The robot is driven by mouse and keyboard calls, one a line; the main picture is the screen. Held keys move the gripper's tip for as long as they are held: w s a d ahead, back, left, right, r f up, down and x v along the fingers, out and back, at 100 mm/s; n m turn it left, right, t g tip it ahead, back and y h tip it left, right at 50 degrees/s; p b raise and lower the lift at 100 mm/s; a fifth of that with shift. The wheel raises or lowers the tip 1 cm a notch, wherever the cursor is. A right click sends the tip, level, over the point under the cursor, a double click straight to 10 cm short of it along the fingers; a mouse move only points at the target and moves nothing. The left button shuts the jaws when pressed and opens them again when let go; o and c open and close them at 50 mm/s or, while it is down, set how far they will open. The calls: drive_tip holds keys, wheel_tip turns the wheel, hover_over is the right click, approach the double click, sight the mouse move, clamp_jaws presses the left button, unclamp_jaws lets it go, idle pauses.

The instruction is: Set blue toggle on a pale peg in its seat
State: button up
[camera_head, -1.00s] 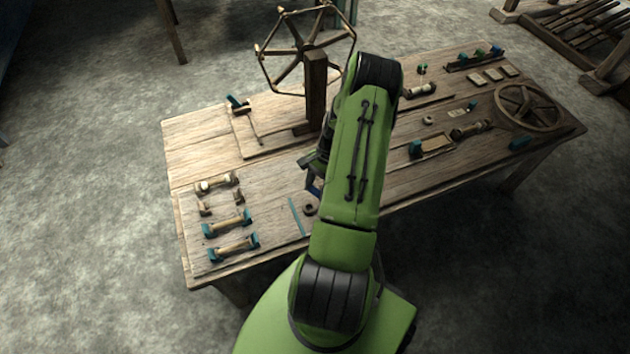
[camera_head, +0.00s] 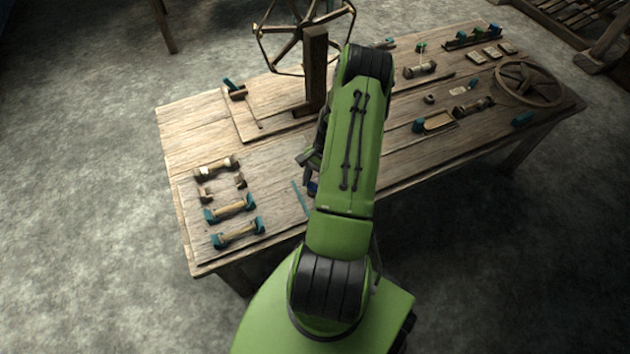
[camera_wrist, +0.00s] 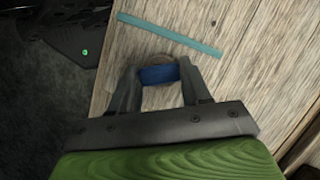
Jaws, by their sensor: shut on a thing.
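My gripper (camera_wrist: 158,78) is shut on the blue toggle (camera_wrist: 158,74), with one dark finger on each side of it in the wrist view. The toggle is seen from above as a short blue bar. A small blue part of the toggle (camera_head: 312,187) shows beside my green arm in the head view. A curved dark rim (camera_wrist: 158,58) shows just beyond the toggle. I cannot tell whether the toggle touches it. The pale peg is not clearly visible, and the arm hides most of the gripper in the head view.
A teal strip (camera_wrist: 170,34) lies on the wooden table just beyond the gripper. Spools with teal ends (camera_head: 236,232) lie at the table's left. A wheel on a post (camera_head: 315,75) stands behind my arm. The table edge is close to the gripper.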

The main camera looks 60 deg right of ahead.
drive_tip(key=o, duration=1.2)
drive_tip(key=shift+c, duration=0.2)
drive_tip(key=p+v, duration=0.4)
drive_tip(key=v, duration=1.2)
drive_tip(key=shift+p, duration=0.35)
drive_tip(key=shift+f, duration=0.1)
